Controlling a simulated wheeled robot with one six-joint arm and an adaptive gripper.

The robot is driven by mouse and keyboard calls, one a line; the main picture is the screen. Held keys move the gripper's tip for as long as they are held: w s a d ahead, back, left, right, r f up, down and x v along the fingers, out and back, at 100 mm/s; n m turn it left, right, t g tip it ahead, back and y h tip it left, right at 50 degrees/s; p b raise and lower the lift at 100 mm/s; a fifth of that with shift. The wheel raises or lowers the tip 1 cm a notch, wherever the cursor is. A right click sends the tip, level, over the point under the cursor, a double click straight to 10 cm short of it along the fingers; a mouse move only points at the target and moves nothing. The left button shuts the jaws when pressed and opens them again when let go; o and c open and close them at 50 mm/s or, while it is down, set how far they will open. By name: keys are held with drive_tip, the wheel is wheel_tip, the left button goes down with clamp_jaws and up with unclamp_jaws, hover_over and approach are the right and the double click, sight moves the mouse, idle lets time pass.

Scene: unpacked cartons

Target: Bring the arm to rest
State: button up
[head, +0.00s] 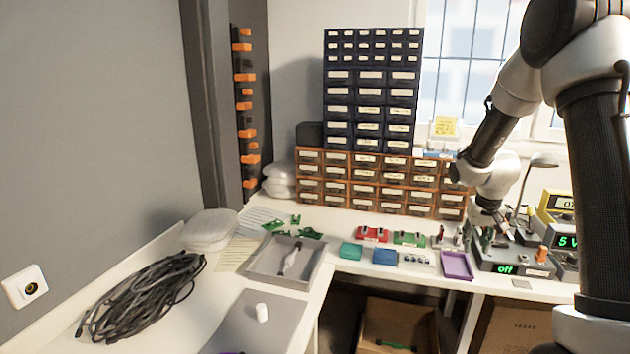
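My arm reaches in from the right, bent, with its wrist above the right part of the bench. My gripper (487,216) is a small dark shape below the wrist, close to the instrument with the green "off" display (515,268). Its fingers blend into the dark parts behind, so I cannot tell whether they are open or hold anything, or whether they touch anything.
Drawer cabinets (370,90) stand behind. A lamp (543,160) stands near my wrist. An open carton (398,325) sits below.

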drive_tip(key=s+a+r+n, duration=0.1)
drive_tip(key=s+a+r, duration=0.2)
drive_tip(key=s+r, duration=0.3)
drive_tip(key=s+a+r+t, duration=0.1)
drive_tip(key=s+r, duration=0.6)
drive_tip(key=s, duration=0.8)
drive_tip(key=s+a+r+n+y, duration=0.1)
drive_tip(key=s+a+r, duration=0.3)
drive_tip(key=s+r, duration=0.3)
drive_tip(key=s, duration=0.4)
drive_tip(key=shift+a+n+t, duration=0.3)
drive_tip(key=shift+t, duration=0.1)
